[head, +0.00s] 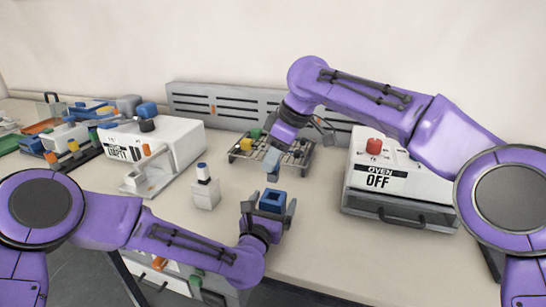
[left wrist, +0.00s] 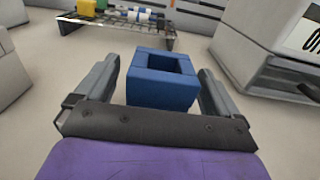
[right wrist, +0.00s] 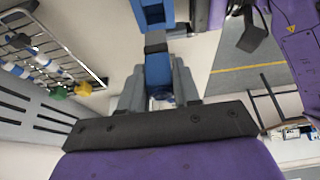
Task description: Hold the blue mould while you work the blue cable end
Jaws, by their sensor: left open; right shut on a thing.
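The blue mould (head: 272,200), a square block with a square hollow in its top, is near the table's front. My left gripper (head: 268,208) is open, with one finger on each side of the mould. The left wrist view shows the mould (left wrist: 162,82) between the fingers, with a gap on both sides. My right gripper (right wrist: 158,82) is shut on a blue piece with a grey end (right wrist: 157,66), apparently the blue cable end. In the head view this piece (head: 272,165) hangs above the mould, apart from it. The mould's underside is hidden.
A wire rack (head: 297,158) with several small coloured pieces stands behind. The white oven (head: 374,178), marked OFF, is at right. A white machine (head: 180,138) and a small blue-topped block (head: 205,192) are at left. Bare table lies between the mould and oven.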

